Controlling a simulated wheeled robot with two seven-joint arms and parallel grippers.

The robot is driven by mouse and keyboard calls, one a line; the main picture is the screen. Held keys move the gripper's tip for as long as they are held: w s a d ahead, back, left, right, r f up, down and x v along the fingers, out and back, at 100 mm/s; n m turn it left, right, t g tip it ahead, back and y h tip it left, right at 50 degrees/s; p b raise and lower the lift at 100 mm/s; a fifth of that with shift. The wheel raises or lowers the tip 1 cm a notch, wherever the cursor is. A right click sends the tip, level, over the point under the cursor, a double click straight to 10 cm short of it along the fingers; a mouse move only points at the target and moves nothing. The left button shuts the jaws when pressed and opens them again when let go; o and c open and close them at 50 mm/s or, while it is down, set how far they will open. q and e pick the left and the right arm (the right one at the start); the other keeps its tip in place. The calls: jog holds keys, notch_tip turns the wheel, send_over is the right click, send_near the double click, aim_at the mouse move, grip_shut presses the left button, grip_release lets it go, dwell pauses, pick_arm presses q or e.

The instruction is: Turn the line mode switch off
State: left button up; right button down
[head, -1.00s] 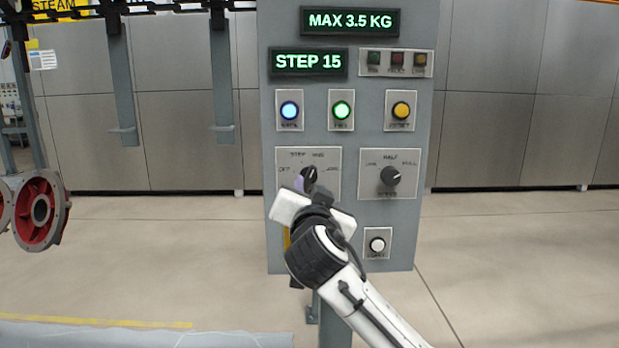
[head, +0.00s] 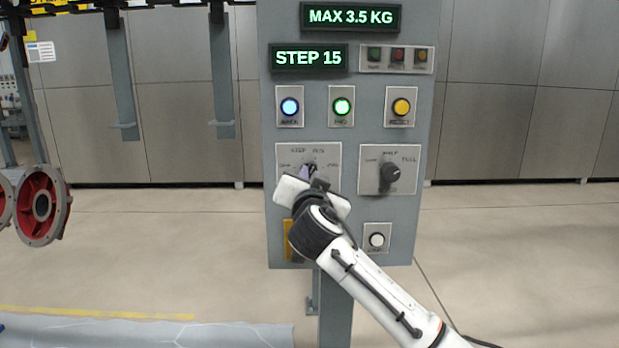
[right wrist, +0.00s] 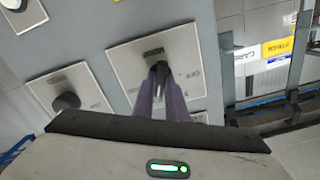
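The line mode switch is a dark knob on a pale plate (head: 284,156) at the lower left of the grey control panel, with labels including STEP around it. My right gripper (head: 307,172) is at this knob, and its hand hides the lower part of the plate. In the right wrist view the two purple fingers (right wrist: 160,92) close in on the dark knob (right wrist: 160,70), one on each side, beside a label that reads OFF. The knob's exact pointing is hard to tell behind the fingers. My left gripper is not in view.
A second knob (head: 390,173) sits on the plate to the right, above a white button (head: 377,240). Red wheel-like parts (head: 42,205) hang at the far left. Floor beside the panel is clear.

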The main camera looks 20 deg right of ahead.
jog(key=shift+f+n, duration=0.1)
jog(key=shift+n, duration=0.2)
jog(key=n, duration=1.9)
jog(key=shift+a+f, duration=0.1)
jog(key=shift+n, duration=0.3)
dwell(0.3)
jog(key=c, duration=1.8)
grip_release()
jog(key=shift+o, duration=0.2)
